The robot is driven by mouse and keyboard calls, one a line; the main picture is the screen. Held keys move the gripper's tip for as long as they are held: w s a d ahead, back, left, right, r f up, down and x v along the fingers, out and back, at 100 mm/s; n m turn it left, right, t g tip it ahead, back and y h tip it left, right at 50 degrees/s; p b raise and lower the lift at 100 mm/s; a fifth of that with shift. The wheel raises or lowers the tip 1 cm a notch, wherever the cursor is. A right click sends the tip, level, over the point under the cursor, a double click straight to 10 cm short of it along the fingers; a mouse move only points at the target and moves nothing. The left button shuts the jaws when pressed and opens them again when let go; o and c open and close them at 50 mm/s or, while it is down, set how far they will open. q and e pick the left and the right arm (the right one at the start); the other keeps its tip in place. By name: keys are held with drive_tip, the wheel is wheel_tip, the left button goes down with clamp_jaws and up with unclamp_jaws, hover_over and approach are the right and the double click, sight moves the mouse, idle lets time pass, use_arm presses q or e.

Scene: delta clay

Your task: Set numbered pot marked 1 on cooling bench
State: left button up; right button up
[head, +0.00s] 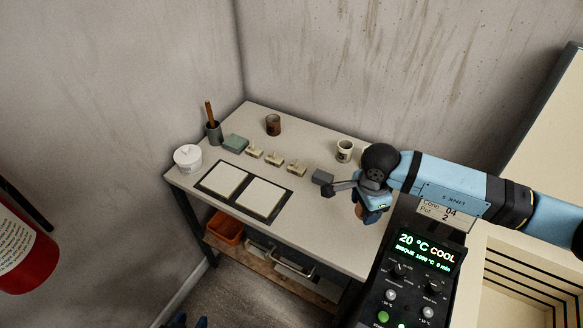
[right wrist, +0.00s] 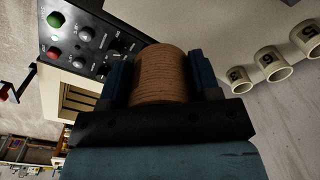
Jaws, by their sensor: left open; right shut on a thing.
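My right gripper (head: 367,210) is shut on a brown ribbed pot (right wrist: 160,75), held between its two dark blue fingers near the right side of the pale bench (head: 318,228); no number shows on it. In the head view the pot is mostly hidden by the gripper. A cream pot (head: 345,151) with a dark mark stands at the bench's back right. My left gripper (head: 189,321) is open, barely showing at the bottom edge.
A brown cup (head: 273,125), small cream pieces (head: 275,159), a green block (head: 235,143), a white tub (head: 187,158) and framed tiles (head: 222,179) occupy the bench. A kiln controller (head: 409,276) with a card reading Cone 04 Pot 2 stands at right. A fire extinguisher (head: 22,243) hangs left.

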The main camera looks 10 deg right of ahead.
drive_tip(key=w+m, duration=0.1)
drive_tip(key=m, duration=0.2)
drive_tip(key=w+r+m, duration=0.1)
drive_tip(key=m, duration=0.3)
drive_tip(key=w+r+m+b, duration=0.1)
drive_tip(key=m, duration=0.3)
drive_tip(key=shift+d+r, duration=0.15)
drive_tip(key=shift+d, duration=0.25)
drive_tip(key=m, duration=0.4)
drive_tip(key=m+p, duration=0.2)
drive_tip(key=m, duration=0.1)
hover_over(354, 231)
wheel_tip(354, 231, down, 14)
wheel_tip(354, 231, down, 4)
drive_tip(key=shift+r, duration=0.15)
drive_tip(key=shift+f, duration=0.4)
drive_tip(key=shift+f, duration=0.1)
drive_tip(key=o, duration=1)
drive_tip(key=shift+c, duration=0.2)
